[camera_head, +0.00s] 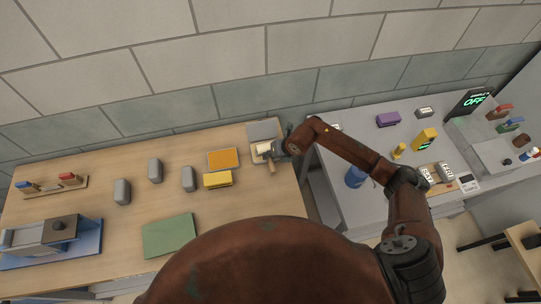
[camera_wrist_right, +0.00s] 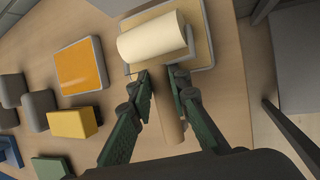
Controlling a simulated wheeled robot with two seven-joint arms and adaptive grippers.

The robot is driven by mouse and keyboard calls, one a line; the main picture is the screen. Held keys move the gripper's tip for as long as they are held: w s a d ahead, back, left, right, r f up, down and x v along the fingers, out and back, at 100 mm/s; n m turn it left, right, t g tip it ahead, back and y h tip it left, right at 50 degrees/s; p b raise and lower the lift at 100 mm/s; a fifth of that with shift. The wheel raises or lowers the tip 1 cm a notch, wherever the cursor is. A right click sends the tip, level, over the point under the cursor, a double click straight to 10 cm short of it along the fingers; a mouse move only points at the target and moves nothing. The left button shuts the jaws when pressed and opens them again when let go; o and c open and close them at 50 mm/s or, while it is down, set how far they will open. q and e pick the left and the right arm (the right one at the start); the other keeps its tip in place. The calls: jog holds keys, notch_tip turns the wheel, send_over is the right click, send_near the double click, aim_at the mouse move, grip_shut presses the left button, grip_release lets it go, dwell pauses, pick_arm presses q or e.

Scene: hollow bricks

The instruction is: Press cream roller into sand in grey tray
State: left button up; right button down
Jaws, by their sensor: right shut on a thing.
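The cream roller (camera_head: 263,147) is a pale cylinder in a light frame with a wooden handle. In the right wrist view the roller (camera_wrist_right: 152,37) lies across a light-grey-rimmed tray (camera_wrist_right: 209,52) with a flat tan, sand-like surface. I cannot tell whether it touches that surface. My right gripper (camera_head: 279,150) is shut on the roller's handle; in the wrist view its fingers (camera_wrist_right: 160,80) sit at either side of it, just behind the cylinder. In the head view, the arm and gripper partly cover the tray. My left gripper is not in view.
A flat grey panel (camera_head: 264,129) lies behind the roller. An orange pad (camera_head: 222,158), a yellow block (camera_head: 218,179), several grey blocks (camera_head: 155,169) and a green slab (camera_head: 169,236) are to the left. A grey bench (camera_head: 352,134) with tools stands right, across a gap.

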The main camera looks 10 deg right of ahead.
jog(key=shift+r+p, duration=2.25)
jog(key=shift+r, duration=1.25)
jog(key=shift+f, duration=0.1)
